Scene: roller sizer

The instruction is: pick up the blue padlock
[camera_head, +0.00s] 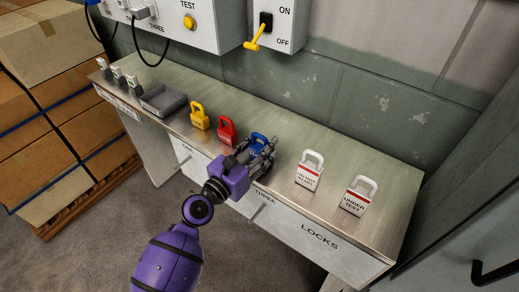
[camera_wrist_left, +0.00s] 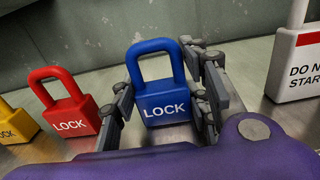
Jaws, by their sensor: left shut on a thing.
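The blue padlock (camera_wrist_left: 163,98) stands upright on the metal bench, with "LOCK" on its face and its shackle on top. In the head view the blue padlock (camera_head: 258,139) is partly hidden by my left gripper (camera_head: 262,155). In the left wrist view my left gripper (camera_wrist_left: 163,105) has one finger on each side of the padlock's body and is shut on it. I cannot tell whether the padlock is clear of the bench. My right gripper is not in view.
The red padlock (camera_head: 226,129) and yellow padlock (camera_head: 200,116) stand left of the blue one. Two white tags shaped like padlocks (camera_head: 309,171) (camera_head: 356,196) stand to the right. A grey tray (camera_head: 163,101) lies farther left. The switch box (camera_head: 277,22) hangs on the wall behind.

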